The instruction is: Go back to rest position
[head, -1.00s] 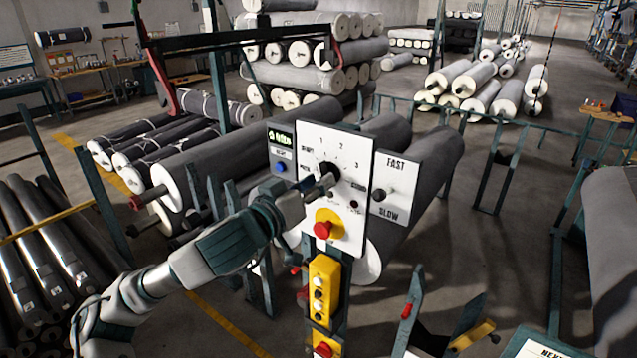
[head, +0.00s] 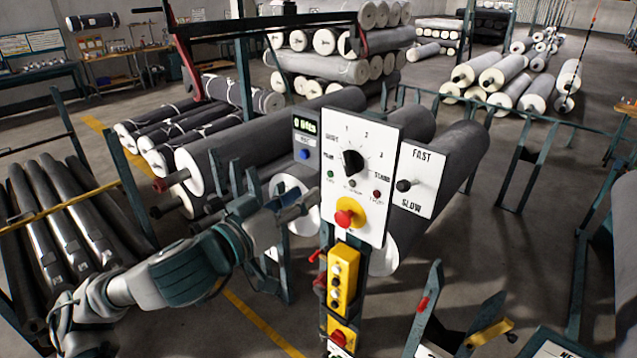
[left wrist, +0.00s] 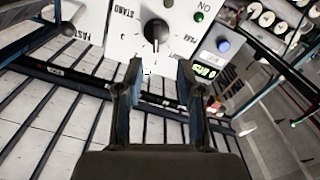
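My left gripper (head: 312,200) is in front of the control panel, just left of the white dial plate (head: 372,213) in the head view. In the left wrist view its two fingers (left wrist: 158,75) are spread with a gap between them, and nothing is held. The black rotary knob (head: 353,162) is on the white plate, apart from the fingers; it also shows beyond the fingertips in the left wrist view (left wrist: 156,32). A red button on a yellow disc (head: 346,216) sits below the knob. My right gripper is not in view.
A FAST/SLOW plate (head: 419,180) with a small knob adjoins the panel on the right. A yellow button box (head: 342,280) hangs below. Large grey rolls (head: 260,145) lie behind. Dark rolls (head: 70,215) lie at left. Green posts and rails stand around the panel.

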